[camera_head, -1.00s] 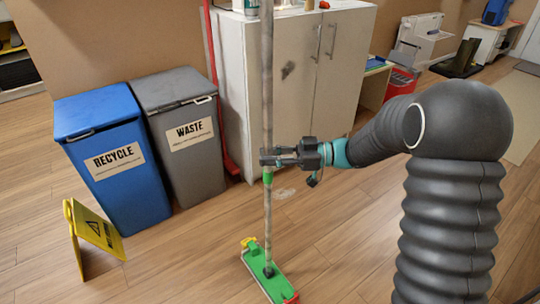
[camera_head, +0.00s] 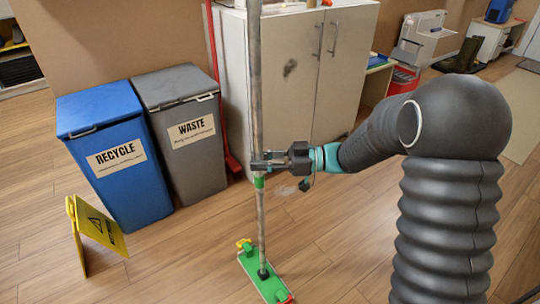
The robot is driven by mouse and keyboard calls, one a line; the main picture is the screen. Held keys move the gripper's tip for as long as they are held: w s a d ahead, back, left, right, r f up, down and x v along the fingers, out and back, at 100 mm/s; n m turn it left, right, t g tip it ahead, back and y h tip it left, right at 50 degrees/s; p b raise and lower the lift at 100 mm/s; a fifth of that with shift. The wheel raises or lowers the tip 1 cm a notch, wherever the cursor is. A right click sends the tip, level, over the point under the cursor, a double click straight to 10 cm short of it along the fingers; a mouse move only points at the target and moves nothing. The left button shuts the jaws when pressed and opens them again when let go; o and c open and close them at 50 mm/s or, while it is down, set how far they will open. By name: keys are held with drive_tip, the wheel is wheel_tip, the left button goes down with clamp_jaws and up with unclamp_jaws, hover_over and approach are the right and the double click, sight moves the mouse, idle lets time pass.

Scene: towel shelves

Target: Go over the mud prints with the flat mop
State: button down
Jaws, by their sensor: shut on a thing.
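The flat mop has a long grey pole (camera_head: 255,90) with a green collar and a flat green head (camera_head: 266,283) with yellow and red ends. The pole stands nearly upright, with the head low at the floor, bottom centre. My gripper (camera_head: 265,163) is shut on the pole just above the green collar. No clear brown prints show elsewhere on the visible floor.
A yellow floor sign (camera_head: 98,228) stands at left before the blue recycle bin (camera_head: 120,165) and grey waste bin (camera_head: 188,140). A white cabinet (camera_head: 300,70) stands behind the pole, with a red pole (camera_head: 213,80) at its left. The wooden floor around the mop head is clear.

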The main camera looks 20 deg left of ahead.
drive_tip(key=s+a, duration=0.7)
drive_tip(key=s, duration=0.1)
drive_tip(key=shift+s+f+p, duration=0.2)
drive_tip(key=shift+p, duration=0.1)
drive_tip(key=shift+w+r+p, duration=0.1)
drive_tip(key=shift+r+p, duration=0.45)
drive_tip(key=shift+r, duration=2.15)
